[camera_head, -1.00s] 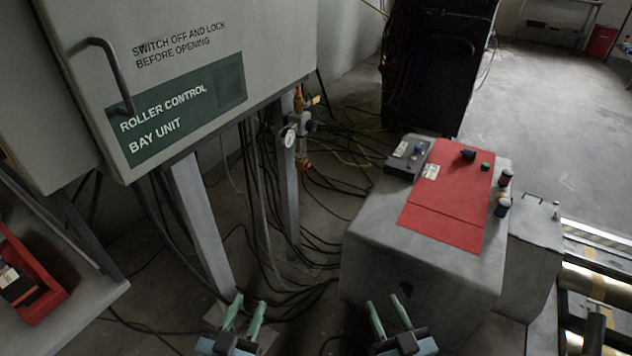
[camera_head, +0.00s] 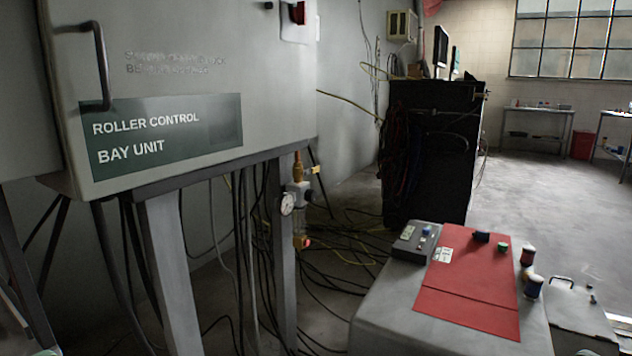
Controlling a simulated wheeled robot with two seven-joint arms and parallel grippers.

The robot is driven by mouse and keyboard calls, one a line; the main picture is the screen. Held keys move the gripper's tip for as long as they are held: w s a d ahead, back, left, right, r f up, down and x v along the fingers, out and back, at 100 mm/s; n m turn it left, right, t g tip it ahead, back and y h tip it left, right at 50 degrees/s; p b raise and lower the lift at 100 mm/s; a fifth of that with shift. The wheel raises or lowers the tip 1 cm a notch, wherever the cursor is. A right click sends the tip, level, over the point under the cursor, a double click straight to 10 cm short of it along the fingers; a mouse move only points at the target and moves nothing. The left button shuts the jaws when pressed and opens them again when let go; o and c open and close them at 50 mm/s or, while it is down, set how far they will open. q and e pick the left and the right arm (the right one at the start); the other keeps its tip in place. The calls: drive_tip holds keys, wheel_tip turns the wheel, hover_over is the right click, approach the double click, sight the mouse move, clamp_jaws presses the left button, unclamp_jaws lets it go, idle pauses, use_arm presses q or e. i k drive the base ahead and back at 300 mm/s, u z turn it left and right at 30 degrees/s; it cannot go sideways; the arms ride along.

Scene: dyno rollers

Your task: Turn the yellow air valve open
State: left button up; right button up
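The air valve assembly stands on the grey post under the control cabinet, left of centre. A small yellow valve handle (camera_head: 316,170) sticks out to the right near its top, beside a brass fitting (camera_head: 298,166). A round white pressure gauge (camera_head: 287,204) faces me below it. A brass and red fitting (camera_head: 302,242) is at the bottom. The handle is too small to tell its exact turn. Neither gripper can be made out; only small greenish bits show at the bottom left and bottom right edges.
The grey control cabinet (camera_head: 200,75) overhangs left of the valve. A grey console with a red top (camera_head: 470,290) stands at the lower right. Black cables (camera_head: 335,275) hang and lie around the post. A black rack (camera_head: 430,150) stands behind. Open floor lies at the right.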

sight(315, 169)
drive_tip(key=z, duration=1.85)
drive_tip(key=i, duration=1.35)
drive_tip(key=u, duration=3.55)
drive_tip(key=i, duration=0.5)
drive_tip(key=u, duration=0.15)
